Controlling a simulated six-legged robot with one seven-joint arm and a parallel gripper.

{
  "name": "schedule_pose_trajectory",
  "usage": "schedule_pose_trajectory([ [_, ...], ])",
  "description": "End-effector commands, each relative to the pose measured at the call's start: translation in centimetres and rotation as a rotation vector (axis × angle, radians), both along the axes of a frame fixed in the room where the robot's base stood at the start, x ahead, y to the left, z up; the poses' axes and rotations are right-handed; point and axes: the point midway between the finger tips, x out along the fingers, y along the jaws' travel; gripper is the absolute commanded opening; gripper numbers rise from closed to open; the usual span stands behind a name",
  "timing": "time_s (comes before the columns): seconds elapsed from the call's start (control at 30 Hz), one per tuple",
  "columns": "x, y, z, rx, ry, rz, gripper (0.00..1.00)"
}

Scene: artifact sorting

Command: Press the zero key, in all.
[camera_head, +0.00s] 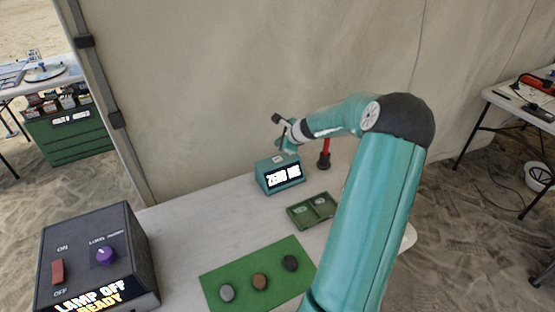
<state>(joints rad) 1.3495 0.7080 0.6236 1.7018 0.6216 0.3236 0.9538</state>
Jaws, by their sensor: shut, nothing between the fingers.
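A teal box (266,181) stands towards the back of the table, and its lit display (284,178) appears to read "ZERO ME". A small pale key (278,159) shows on its top; its label is too small to read. My gripper (287,150) is shut and empty. It points down just above the box's top, close to the key. I cannot tell whether it touches anything.
A red-handled tool (324,155) stands right of the box. A green divided tray (290,213) and a green mat (240,277) with three stones lie nearer. A black lamp box (125,235) stands at left, reading "LAMP OFF READY". Fabric wall (230,80) is behind.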

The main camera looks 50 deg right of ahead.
Motion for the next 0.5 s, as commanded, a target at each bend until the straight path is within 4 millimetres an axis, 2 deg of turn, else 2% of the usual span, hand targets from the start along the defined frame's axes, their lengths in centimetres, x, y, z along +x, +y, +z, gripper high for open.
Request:
schedule_pose_trajectory([
  [0.1,0.0,0.0,-1.7,0.003,0.0,-0.001,0.0],
  [0.3,0.2,0.0,-3.8,0.002,-0.001,0.001,0.0],
  [0.5,0.1,0.0,-4.5,-0.001,-0.001,-0.001,0.0],
])
